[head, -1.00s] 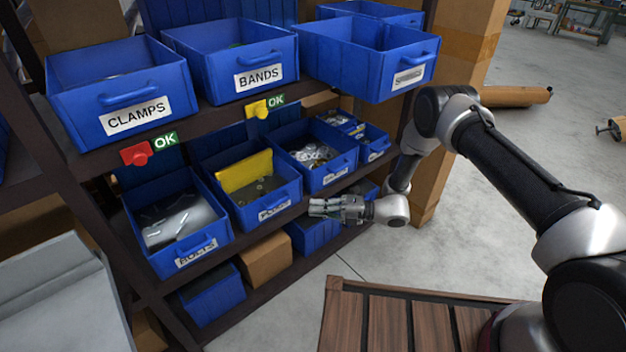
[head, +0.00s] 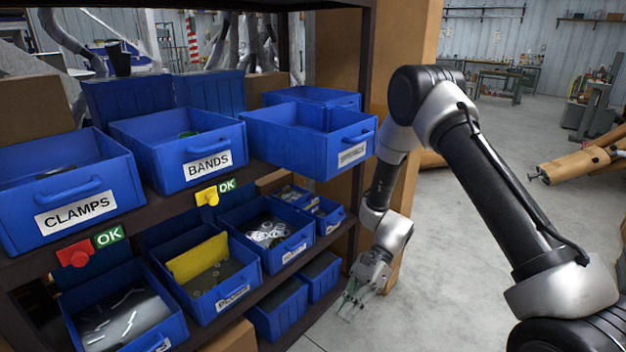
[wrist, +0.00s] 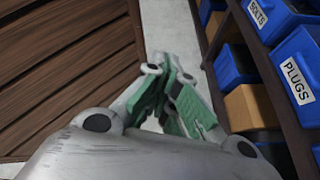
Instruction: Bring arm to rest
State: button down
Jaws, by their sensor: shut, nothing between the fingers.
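My gripper (head: 352,300) hangs at the end of my arm in the head view, in front of the right end of the shelf rack and pointing down. It is shut and empty. In the wrist view my gripper (wrist: 172,100) shows its green-padded fingers together above the pale floor, between the wooden slatted surface on the left and the rack on the right. My arm is bent, with its elbow high at the right of the head view.
The rack (head: 150,213) holds blue bins, among them the CLAMPS bin (head: 110,165) and the BANDS bin (head: 165,140). The upper right bin (head: 300,140) juts out near my forearm. A cardboard-coloured post stands behind my arm. Open floor (head: 440,260) lies to the right.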

jog(key=s+d+r+n+t+h, duration=0.3)
jog(key=d+r+n+t+h, duration=0.25)
jog(key=d+r+n, duration=0.95)
jog(key=s+d+r+m+t+h, duration=0.1)
jog(key=s+d+r+t, duration=0.3)
jog(key=r, duration=0.6)
jog(key=s+d+r+m+t+h, duration=0.1)
jog(key=s+d+r+m+t, duration=0.1)
jog(key=d+r, duration=0.7)
jog(key=shift+s+r+t, duration=0.85)
jog(key=shift+s, duration=0.3)
